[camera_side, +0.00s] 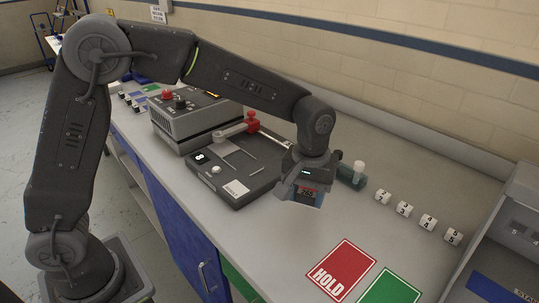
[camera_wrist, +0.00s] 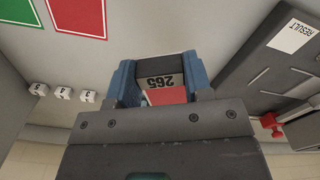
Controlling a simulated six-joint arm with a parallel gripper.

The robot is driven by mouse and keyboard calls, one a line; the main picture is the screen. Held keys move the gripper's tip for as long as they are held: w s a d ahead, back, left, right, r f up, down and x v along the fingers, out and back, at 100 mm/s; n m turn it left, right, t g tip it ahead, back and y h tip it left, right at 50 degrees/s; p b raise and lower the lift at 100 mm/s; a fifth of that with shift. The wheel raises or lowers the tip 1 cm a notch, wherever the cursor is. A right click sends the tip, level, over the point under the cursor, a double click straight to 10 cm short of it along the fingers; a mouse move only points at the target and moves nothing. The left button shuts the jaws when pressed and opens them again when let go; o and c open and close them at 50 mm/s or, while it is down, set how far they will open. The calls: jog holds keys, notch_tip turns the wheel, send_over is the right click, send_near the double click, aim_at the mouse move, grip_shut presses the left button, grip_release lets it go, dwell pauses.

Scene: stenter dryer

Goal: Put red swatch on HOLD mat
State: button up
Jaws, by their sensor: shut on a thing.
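My gripper (camera_side: 304,195) is shut on the red swatch (camera_side: 307,191) and holds it above the bench, to the right of the dark tester. In the wrist view, the red swatch (camera_wrist: 166,96) sits between the blue fingers of my gripper (camera_wrist: 160,88), with a pale label reading 265. Part of it is hidden by the gripper body. The red HOLD mat (camera_side: 341,268) lies flat on the bench, in front of and to the right of my gripper in the side view. It also shows at the top left of the wrist view (camera_wrist: 78,15).
A green mat (camera_side: 391,288) lies beside the HOLD mat. Several numbered white cubes (camera_side: 404,209) stand in a row behind the mats. The dark tester (camera_side: 238,165) with a RESULT label is to the left. A grey machine stands far right.

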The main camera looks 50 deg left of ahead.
aim_at(327, 283)
jog(key=s+d+m, duration=0.1)
jog(key=s+d, duration=0.1)
jog(key=d, duration=0.2)
jog(key=s+d+f+m, duration=0.1)
jog(key=s+d+m, duration=0.1)
jog(key=d, duration=0.2)
jog(key=s+d+f+m, duration=0.1)
jog(key=d+m, duration=0.1)
jog(key=d, duration=0.2)
jog(key=shift+s, duration=0.4)
jog(key=shift+f, duration=0.1)
jog(key=shift+f, duration=3.3)
jog(key=o, duration=1)
